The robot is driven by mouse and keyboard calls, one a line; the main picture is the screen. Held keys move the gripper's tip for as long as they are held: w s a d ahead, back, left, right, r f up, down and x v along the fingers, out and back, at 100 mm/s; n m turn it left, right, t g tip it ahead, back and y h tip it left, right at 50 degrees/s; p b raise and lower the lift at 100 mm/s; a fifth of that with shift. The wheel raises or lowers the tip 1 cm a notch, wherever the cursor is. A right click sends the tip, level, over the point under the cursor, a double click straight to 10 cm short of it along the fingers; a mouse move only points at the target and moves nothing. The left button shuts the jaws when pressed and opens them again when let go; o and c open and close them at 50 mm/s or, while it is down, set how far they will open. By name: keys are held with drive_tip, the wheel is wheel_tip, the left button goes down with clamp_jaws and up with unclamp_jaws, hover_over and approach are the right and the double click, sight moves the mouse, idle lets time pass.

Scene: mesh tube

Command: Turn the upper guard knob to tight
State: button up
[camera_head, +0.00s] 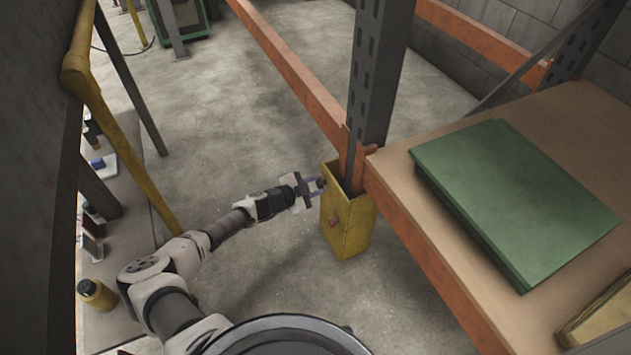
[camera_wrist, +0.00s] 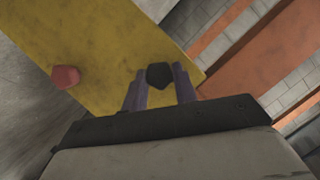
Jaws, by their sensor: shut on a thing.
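The yellow guard (camera_head: 352,228) stands at the foot of the grey rack post and fills the upper left of the wrist view (camera_wrist: 110,40). Its upper knob, dark and faceted (camera_wrist: 159,75), sits between my fingers in the wrist view. My fingers hide this knob in the head view. My gripper (camera_head: 317,185) is shut on it at the guard's upper part, and the two purple-grey fingers (camera_wrist: 160,86) lie on either side of it. A red lower knob (camera_head: 333,222) is below the gripper and shows at the left of the wrist view (camera_wrist: 66,78), apart from my fingers.
The grey rack post (camera_head: 375,75) rises behind the guard. An orange beam (camera_head: 430,255) and a shelf with a green box (camera_head: 515,200) stand to the right. A yellow rail (camera_head: 125,130) and a bench (camera_head: 125,240) with a yellow bottle (camera_head: 96,294) are at left. Concrete floor (camera_head: 240,120) is open between.

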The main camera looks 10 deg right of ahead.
drive_tip(key=m+t, duration=0.1)
drive_tip(key=m+t+b, duration=0.1)
drive_tip(key=m, duration=0.1)
drive_tip(key=shift+s+f, duration=0.1)
drive_tip(key=shift+f, duration=0.15)
drive_tip(key=shift+m+t+h+b, duration=0.6)
drive_tip(key=shift+m+b, duration=0.5)
drive_tip(key=shift+m, duration=0.6)
drive_tip(key=o, duration=1)
